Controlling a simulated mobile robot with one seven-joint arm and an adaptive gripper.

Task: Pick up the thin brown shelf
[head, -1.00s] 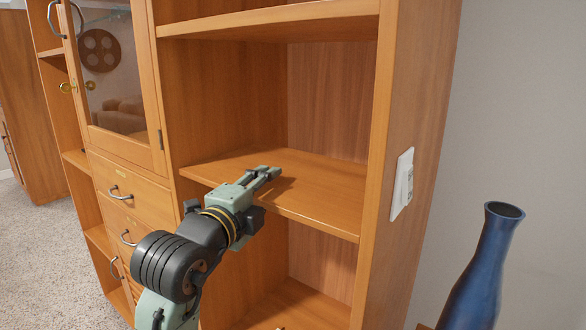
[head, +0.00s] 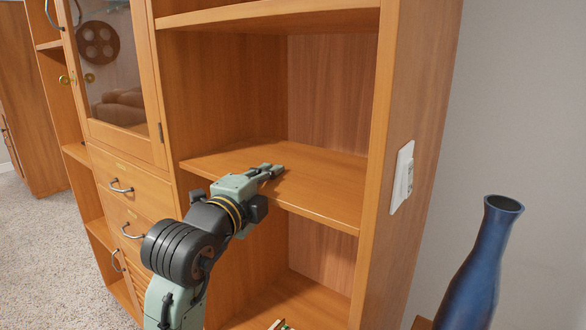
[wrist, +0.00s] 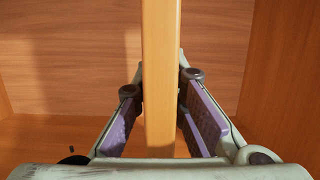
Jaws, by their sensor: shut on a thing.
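The thin brown shelf (head: 325,187) is a flat wooden board across the middle of the open bookcase bay. My gripper (head: 274,171) is at its front edge, left of the middle. In the wrist view the shelf (wrist: 161,60) shows edge-on as an upright strip between my two purple-padded fingers (wrist: 160,108). One finger is on each side of it, and my gripper is shut on the shelf. In the head view the shelf still spans the bay between the side panels. The lower finger is hidden under the board.
Another shelf (head: 270,12) is above, and a lower compartment (head: 300,297) is below. The bookcase's right side panel (head: 412,110) carries a white wall plate (head: 402,177). A blue vase (head: 478,265) stands at the lower right. Drawers (head: 131,185) and a glass door (head: 115,75) are left.

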